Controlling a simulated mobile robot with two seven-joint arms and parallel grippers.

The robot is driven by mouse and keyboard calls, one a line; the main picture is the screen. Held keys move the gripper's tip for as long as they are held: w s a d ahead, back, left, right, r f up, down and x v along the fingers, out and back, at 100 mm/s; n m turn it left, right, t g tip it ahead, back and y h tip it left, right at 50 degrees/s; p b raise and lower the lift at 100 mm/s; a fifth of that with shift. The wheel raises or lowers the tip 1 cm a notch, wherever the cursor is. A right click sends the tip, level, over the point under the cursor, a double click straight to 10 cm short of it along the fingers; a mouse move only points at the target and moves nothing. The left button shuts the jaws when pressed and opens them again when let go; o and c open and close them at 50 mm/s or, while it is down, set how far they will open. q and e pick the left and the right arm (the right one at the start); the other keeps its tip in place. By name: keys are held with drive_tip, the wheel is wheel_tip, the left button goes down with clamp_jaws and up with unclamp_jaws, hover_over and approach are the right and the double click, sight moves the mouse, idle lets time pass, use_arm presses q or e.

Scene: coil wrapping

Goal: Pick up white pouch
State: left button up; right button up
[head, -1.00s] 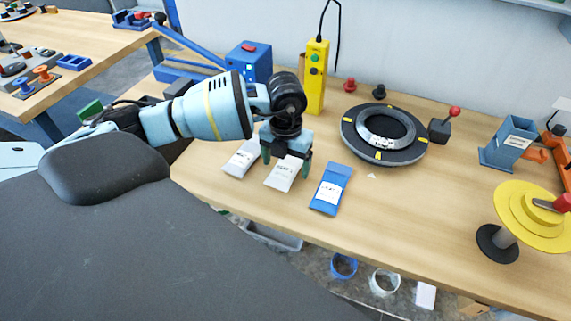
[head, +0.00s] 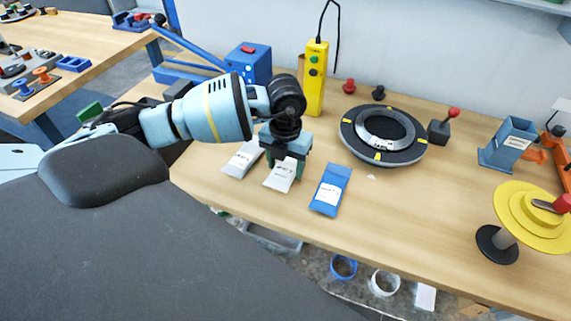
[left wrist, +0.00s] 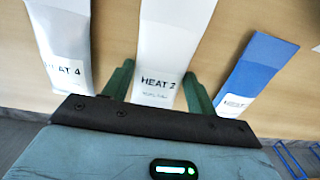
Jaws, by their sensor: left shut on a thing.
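A white pouch (head: 280,180) marked HEAT 2 lies on the wooden bench, between a greyish-white pouch and a blue one. My left gripper (head: 286,172) comes down over its far part and is shut on it. In the left wrist view the white pouch (left wrist: 166,45) lies between the two green fingers of the left gripper (left wrist: 160,86), one along each side edge. I see no clear gap between the pouch and the bench. My right gripper is not in view.
A greyish-white pouch (head: 242,158) marked HEAT 4 lies left, and a blue pouch (head: 331,189) right. Behind stand a blue box (head: 248,64) and a yellow control box (head: 316,80). A black ring fixture (head: 352,150) and a yellow stepped disc (head: 508,210) are further right.

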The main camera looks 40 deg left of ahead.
sight(285, 168)
use_arm(q)
drive_tip(key=shift+r, duration=0.7)
drive_tip(key=shift+s+d+r, duration=0.1)
drive_tip(key=shift+s+r, duration=0.05)
drive_tip(key=shift+r, duration=0.35)
drive_tip(key=shift+s+d+r, duration=0.1)
drive_tip(key=shift+r, duration=0.4)
drive_tip(key=s+d+r, duration=0.1)
drive_tip(key=s+d, duration=0.6)
drive_tip(key=s, duration=0.6)
drive_tip(key=shift+s+d+r, duration=0.15)
drive_tip(key=shift+d, duration=0.25)
